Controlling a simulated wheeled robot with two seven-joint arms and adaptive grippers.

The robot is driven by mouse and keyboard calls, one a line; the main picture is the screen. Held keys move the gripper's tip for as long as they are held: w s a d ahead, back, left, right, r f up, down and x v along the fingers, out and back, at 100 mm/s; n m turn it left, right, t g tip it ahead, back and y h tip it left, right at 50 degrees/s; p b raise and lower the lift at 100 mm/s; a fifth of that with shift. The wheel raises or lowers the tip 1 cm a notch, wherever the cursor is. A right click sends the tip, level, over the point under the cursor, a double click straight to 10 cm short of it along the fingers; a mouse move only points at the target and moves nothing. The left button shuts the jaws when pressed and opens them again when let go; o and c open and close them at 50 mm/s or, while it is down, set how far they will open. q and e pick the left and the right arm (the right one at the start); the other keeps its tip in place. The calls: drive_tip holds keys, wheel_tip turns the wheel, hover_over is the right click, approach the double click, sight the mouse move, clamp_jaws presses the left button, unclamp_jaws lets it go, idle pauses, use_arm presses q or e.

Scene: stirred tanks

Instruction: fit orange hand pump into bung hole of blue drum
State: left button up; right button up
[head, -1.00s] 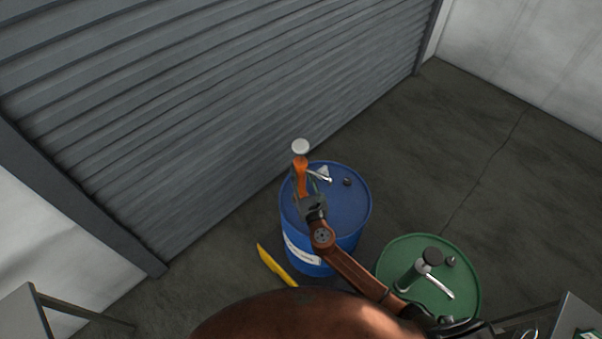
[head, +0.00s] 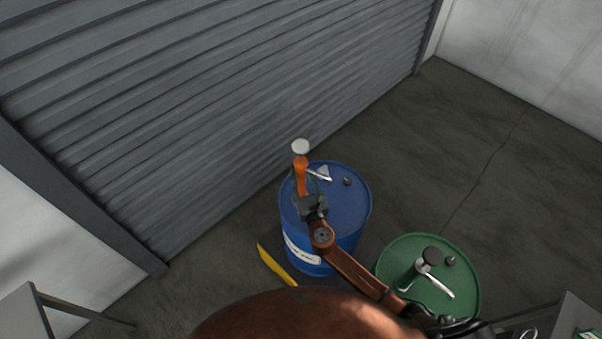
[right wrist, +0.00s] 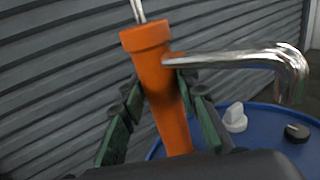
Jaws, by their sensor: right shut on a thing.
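The orange hand pump (head: 301,178) stands nearly upright at the left part of the blue drum's lid, with a pale round top and a metal spout pointing right. My right gripper (head: 309,198) is shut on the pump's body. In the right wrist view the gripper's green-padded fingers (right wrist: 160,110) lie on both sides of the orange tube (right wrist: 163,90). The blue drum (head: 343,205) is upright. The pump's lower end and the bung hole are hidden, so I cannot tell whether the pump is in the hole. My left gripper is not in view.
A white fitting (right wrist: 235,118) and a dark cap (right wrist: 297,132) sit on the blue lid. A ribbed shutter (head: 200,110) is behind. A yellow edge (head: 275,265) lies at the blue drum's front left.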

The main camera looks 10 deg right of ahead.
sight(302, 182)
drive_tip(key=shift+f+b, duration=1.35)
drive_tip(key=shift+f, duration=0.2)
idle(0.4)
drive_tip(key=o, duration=1.1)
drive_tip(key=shift+s+f, duration=0.1)
drive_tip(key=shift+f, duration=0.05)
drive_tip(key=s, duration=0.8)
drive_tip(key=shift+d, duration=0.2)
